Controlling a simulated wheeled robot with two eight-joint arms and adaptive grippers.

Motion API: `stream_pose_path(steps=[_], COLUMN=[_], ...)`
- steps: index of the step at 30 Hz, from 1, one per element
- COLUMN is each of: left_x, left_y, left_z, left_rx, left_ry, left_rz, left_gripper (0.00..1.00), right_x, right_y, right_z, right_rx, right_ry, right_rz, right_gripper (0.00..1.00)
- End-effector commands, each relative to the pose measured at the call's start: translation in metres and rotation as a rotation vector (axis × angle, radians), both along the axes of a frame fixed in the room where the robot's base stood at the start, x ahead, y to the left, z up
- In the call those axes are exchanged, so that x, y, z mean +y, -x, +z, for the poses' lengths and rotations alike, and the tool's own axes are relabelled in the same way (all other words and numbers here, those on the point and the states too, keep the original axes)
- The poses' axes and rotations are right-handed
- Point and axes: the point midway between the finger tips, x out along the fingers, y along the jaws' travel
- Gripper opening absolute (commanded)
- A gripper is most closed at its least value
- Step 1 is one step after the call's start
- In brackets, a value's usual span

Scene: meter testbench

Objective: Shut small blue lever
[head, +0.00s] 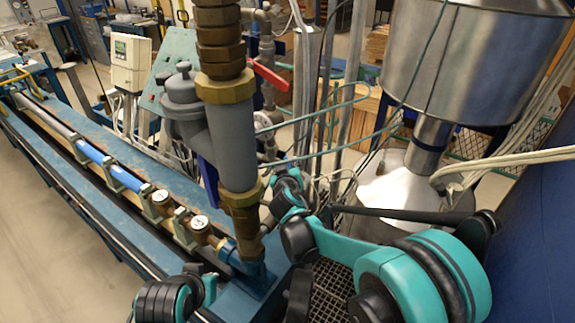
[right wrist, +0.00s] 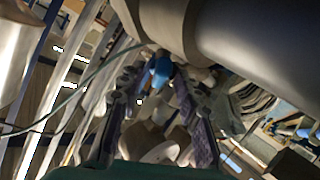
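A small blue lever (right wrist: 160,70) shows in the right wrist view, in the gap between my right gripper's fingertips (right wrist: 160,64). I cannot tell whether either finger touches it. The two dark fingers are spread apart. In the head view, a blue handle (head: 208,182) hangs partly behind the thick vertical pipe (head: 232,145); I cannot tell whether it is the same lever. My right arm reaches in from the lower right towards the pipe, and its fingertips are hidden or unclear there. Part of my left arm shows at the bottom left, but its gripper is not visible.
A red lever (head: 268,76) sits higher on the piping. A steel tank (head: 470,60) stands at the right. A long blue bench (head: 100,190) with pipes and brass meters runs to the left. Thin green cables cross near my right arm.

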Motion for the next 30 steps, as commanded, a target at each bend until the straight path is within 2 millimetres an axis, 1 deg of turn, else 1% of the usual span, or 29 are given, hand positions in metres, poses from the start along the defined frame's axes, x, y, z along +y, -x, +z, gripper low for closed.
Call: stream_pose_path(steps=[9,13,18,27,29,30], left_x=[0.0,0.0,0.0,0.0,0.0,0.0], left_y=[0.0,0.0,0.0,0.0,0.0,0.0], left_z=[0.0,0.0,0.0,0.0,0.0,0.002], left_rx=[0.0,0.0,0.0,0.0,0.0,0.0], left_ry=[0.0,0.0,0.0,0.0,0.0,0.0], left_rz=[0.0,0.0,0.0,0.0,0.0,0.0], left_gripper=[0.0,0.0,0.0,0.0,0.0,0.0], right_x=[0.0,0.001,0.001,0.0,0.0,-0.002], right_y=[0.066,0.086,0.101,0.103,0.102,0.101], right_z=[0.021,0.028,0.033,0.034,0.034,0.035], right_rx=[0.0,0.0,0.001,0.001,0.002,0.005], right_ry=[0.002,0.001,0.001,0.0,0.002,0.01], right_rz=[0.002,0.001,0.0,0.0,-0.001,-0.003], right_gripper=[0.34,0.34,0.34,0.34,0.49,0.6])
